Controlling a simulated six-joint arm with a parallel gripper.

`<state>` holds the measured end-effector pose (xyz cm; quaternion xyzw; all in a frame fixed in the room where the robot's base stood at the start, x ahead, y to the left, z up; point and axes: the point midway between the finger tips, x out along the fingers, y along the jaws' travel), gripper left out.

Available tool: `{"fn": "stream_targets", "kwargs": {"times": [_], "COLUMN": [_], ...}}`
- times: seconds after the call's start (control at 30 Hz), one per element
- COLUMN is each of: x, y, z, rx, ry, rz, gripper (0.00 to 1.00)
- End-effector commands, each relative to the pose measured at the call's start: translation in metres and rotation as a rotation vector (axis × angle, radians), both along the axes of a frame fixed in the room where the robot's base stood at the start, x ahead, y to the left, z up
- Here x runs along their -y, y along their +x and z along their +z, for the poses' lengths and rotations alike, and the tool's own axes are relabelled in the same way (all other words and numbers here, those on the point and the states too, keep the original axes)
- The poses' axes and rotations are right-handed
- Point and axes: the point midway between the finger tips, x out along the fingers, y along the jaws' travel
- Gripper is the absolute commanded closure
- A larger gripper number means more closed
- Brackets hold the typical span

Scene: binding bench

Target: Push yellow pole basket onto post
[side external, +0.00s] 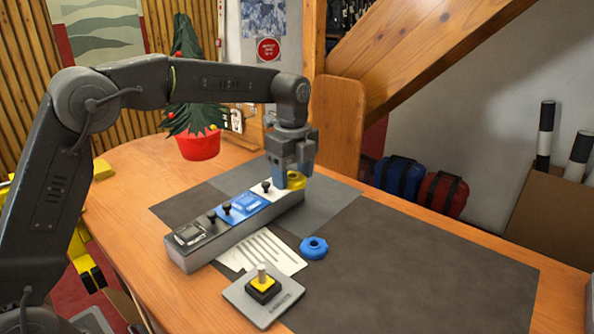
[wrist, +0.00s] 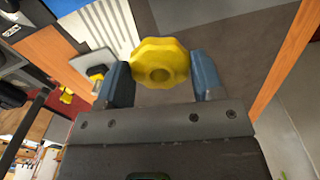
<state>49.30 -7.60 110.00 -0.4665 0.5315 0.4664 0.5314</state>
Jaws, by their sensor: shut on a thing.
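The yellow pole basket (side external: 296,180), a scalloped ring with a central hole, is held between the blue fingers of my gripper (side external: 290,178). It also shows between the fingertips in the wrist view (wrist: 160,50). My gripper is shut on it beside the white far end of the long bench unit, away from the post. The short metal post (side external: 262,270) stands upright on a yellow-and-black base on a grey plate (side external: 240,292) at the front of the bench. Part of that plate and base shows at left in the wrist view (wrist: 96,72). The post top looks bare.
A blue scalloped ring (side external: 314,247) and a lined white sheet (side external: 285,258) lie near the plate. The dark mat (side external: 430,275) at right is clear.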

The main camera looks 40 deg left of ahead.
Motion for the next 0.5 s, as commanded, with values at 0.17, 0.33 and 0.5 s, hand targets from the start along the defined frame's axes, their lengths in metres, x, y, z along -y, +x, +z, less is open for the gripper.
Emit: {"fn": "stream_targets", "kwargs": {"times": [0.17, 0.33, 0.5], "x": [0.046, 0.07, 0.08], "y": [-0.066, -0.124, -0.161], "z": [0.012, 0.012, 0.009], "rx": [0.003, 0.003, 0.002], "ry": [0.0, 0.0, 0.0], "rz": [-0.034, -0.054, -0.064], "gripper": [0.61, 0.61, 0.61]}}
